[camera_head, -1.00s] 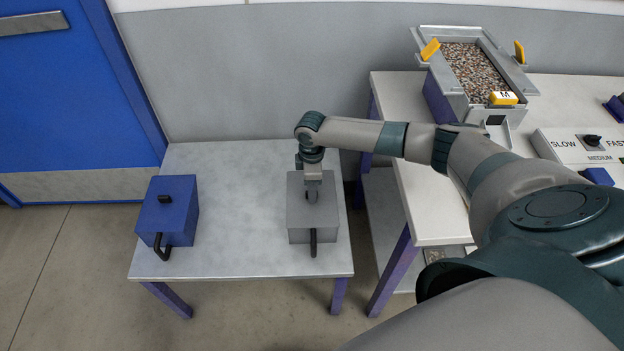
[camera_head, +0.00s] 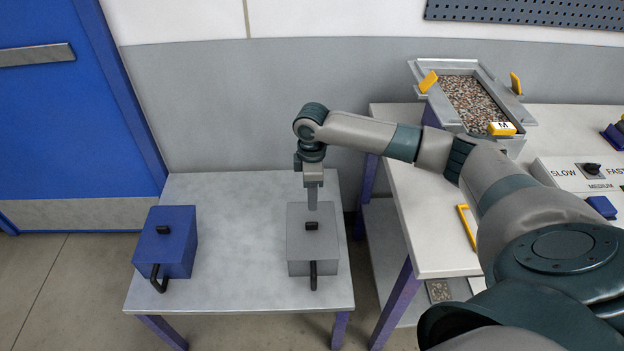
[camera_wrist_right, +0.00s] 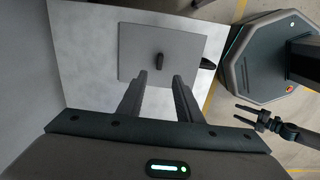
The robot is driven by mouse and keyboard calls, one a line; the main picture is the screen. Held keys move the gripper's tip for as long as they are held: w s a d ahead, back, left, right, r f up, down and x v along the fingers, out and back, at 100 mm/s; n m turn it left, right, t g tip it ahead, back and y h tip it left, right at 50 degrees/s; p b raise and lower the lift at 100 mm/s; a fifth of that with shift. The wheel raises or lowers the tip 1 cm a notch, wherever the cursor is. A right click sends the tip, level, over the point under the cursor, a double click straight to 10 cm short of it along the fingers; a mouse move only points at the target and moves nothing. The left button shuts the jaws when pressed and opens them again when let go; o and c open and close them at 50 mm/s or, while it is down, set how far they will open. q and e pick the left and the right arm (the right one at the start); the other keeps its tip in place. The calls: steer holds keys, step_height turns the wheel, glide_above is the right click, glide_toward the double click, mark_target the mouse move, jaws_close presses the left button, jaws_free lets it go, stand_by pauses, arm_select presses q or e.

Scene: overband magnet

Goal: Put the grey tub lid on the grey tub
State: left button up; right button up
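The grey tub lid (camera_head: 298,238), flat with a small black knob, lies on the grey tub (camera_head: 298,268) at the right side of the small table. The lid looks level and in line with the tub walls. In the right wrist view the lid (camera_wrist_right: 135,50) shows from above with its knob. My right gripper (camera_head: 312,207) is just behind and above the knob, apart from it. Its two fingers (camera_wrist_right: 160,78) are spread and empty. My left gripper (camera_wrist_right: 240,114) shows in the right wrist view, away from the tub, its fingers apart.
A blue lidded tub (camera_head: 180,243) with a black handle stands on the left of the small table (camera_head: 240,215). The table between the tubs is clear. A white bench (camera_head: 425,225) on the right bears a gravel-filled tray (camera_head: 410,68) and a speed panel (camera_head: 560,172).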

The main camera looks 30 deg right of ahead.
step_height(320, 180, up, 6)
stand_by(0.4)
stand_by(0.8)
